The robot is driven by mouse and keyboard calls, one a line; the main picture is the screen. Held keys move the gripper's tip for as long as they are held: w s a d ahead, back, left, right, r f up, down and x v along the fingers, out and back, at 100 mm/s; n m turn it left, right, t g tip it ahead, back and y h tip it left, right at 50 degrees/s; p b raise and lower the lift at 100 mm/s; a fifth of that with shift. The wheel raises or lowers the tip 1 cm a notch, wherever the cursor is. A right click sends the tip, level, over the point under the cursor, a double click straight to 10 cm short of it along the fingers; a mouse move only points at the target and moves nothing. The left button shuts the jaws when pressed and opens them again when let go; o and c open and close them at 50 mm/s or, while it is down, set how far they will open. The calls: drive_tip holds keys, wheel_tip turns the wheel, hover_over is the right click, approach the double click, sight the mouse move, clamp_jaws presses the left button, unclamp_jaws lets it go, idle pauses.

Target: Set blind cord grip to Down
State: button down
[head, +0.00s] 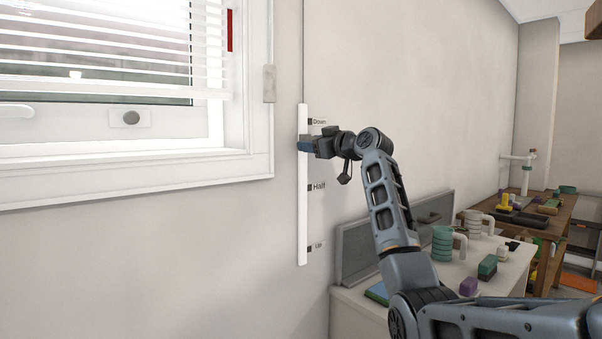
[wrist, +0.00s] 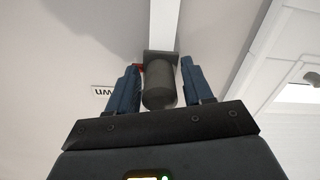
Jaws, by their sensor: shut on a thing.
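The white cord rail (head: 303,215) runs upright on the wall right of the window. Its labels read Down (head: 319,121) at the top, Half (head: 318,187) in the middle and Up (head: 317,247) at the bottom. My gripper (head: 304,145) is at the rail, a little below the Down mark and well above Half. In the wrist view, the dark rounded cord grip (wrist: 158,88) sits between my two fingers, which are shut on it. A small red piece (wrist: 138,68) shows beside its base. In the head view my fingers mostly hide the grip.
A white counter (head: 480,270) with mugs and small blocks stands below right, under my arm. The wall around the rail is clear.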

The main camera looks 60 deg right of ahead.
sight(304, 120)
wheel_tip(304, 120, up, 7)
drive_tip(key=shift+s+f+p, duration=0.1)
drive_tip(key=shift+f+p, duration=0.1)
drive_tip(key=shift+p, duration=0.5)
drive_tip(key=shift+r, duration=0.1)
drive_tip(key=c, duration=0.8)
unclamp_jaws()
drive_tip(key=shift+s+f, duration=0.2)
drive_tip(key=shift+s, duration=0.05)
drive_tip(key=b+v, duration=0.2)
drive_tip(key=v, duration=0.5)
drive_tip(key=shift+s+a+r, duration=0.1)
